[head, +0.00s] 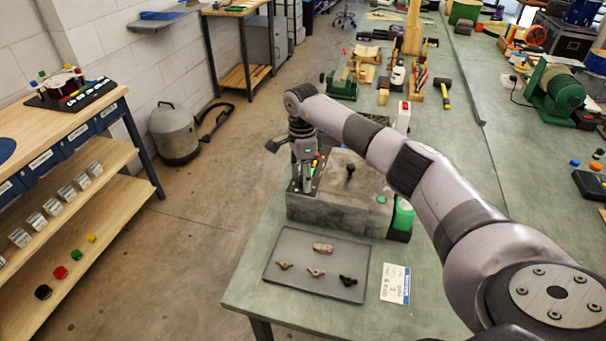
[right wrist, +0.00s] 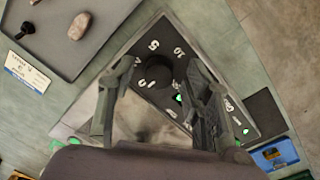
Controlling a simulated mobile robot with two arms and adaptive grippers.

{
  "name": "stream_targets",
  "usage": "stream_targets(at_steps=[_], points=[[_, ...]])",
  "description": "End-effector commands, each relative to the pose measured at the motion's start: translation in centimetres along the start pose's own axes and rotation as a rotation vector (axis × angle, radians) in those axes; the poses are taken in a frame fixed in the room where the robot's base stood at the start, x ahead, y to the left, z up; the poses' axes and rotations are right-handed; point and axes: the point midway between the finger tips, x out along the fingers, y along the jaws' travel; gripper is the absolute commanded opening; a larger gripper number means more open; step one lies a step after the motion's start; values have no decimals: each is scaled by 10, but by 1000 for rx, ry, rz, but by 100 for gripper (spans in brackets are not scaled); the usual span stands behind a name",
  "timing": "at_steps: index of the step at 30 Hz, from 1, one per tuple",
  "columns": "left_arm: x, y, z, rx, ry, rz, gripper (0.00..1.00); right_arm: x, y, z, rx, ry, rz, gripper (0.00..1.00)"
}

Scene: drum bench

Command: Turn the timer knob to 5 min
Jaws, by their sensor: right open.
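The timer is a black control panel on the left side of a grey box (head: 330,208) in the head view. In the right wrist view a dark round knob (right wrist: 158,73) sits on this panel (right wrist: 265,112), with white numbers including 5 and 10 around it. The pointer's direction is too dark to tell. My right gripper (head: 307,183) is over the panel. In the right wrist view its two fingers (right wrist: 161,66) are open, one on each side of the knob; I cannot tell whether they touch it. My left gripper is not in view.
A grey tray (head: 276,273) with several small parts lies in front of the box, with a white card (head: 395,283) beside it. A dark lever knob (head: 350,170) stands on the box top, and a green object (head: 403,215) is at its right. The bench's right side has bare room.

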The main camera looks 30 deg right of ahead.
Motion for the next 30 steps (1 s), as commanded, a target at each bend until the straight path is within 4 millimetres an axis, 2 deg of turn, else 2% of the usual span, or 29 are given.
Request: stream_targets(at_steps=[6,26,30], points=[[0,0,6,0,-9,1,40,0,0,0,0,0,0,44],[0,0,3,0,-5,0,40,0,0,0,0,-1,0,0],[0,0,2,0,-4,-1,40,0,0,0,2,-1,0,0]])
